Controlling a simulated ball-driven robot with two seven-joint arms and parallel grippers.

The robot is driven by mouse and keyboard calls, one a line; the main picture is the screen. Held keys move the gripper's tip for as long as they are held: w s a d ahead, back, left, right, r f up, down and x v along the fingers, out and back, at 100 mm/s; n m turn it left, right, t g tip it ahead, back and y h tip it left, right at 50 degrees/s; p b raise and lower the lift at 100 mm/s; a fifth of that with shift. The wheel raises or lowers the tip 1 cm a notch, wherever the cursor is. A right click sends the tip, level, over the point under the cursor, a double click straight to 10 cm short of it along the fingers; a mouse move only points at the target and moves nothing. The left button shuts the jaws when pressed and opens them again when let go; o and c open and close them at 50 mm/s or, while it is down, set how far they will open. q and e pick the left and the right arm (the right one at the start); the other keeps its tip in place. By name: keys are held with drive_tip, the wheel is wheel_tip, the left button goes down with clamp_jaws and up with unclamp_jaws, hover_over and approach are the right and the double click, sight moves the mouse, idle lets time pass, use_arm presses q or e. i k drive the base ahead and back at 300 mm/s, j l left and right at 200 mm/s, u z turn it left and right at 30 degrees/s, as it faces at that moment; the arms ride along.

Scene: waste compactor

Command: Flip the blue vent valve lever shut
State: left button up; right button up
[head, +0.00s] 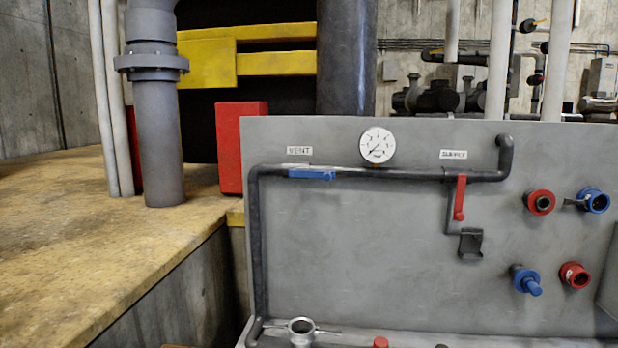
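The blue vent valve lever (312,174) is on the dark pipe under the "VENT" label (299,150), on the upper left of the grey panel (370,260). The lever lies horizontal, along the pipe. The red supply lever (460,198) points down from the same pipe under the "SUPPLY" label (453,154). A round white gauge (377,145) sits between the two labels. Neither of my grippers shows in the head view.
Red and blue couplings (539,202) stick out from the panel's right side. A metal fitting (301,331) stands on the ledge at the bottom. A red block (240,147) and a thick grey pipe (157,130) stand left of the panel. The space before the panel looks clear.

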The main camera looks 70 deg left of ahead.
sight(327, 175)
drive_tip(key=u, duration=2.35)
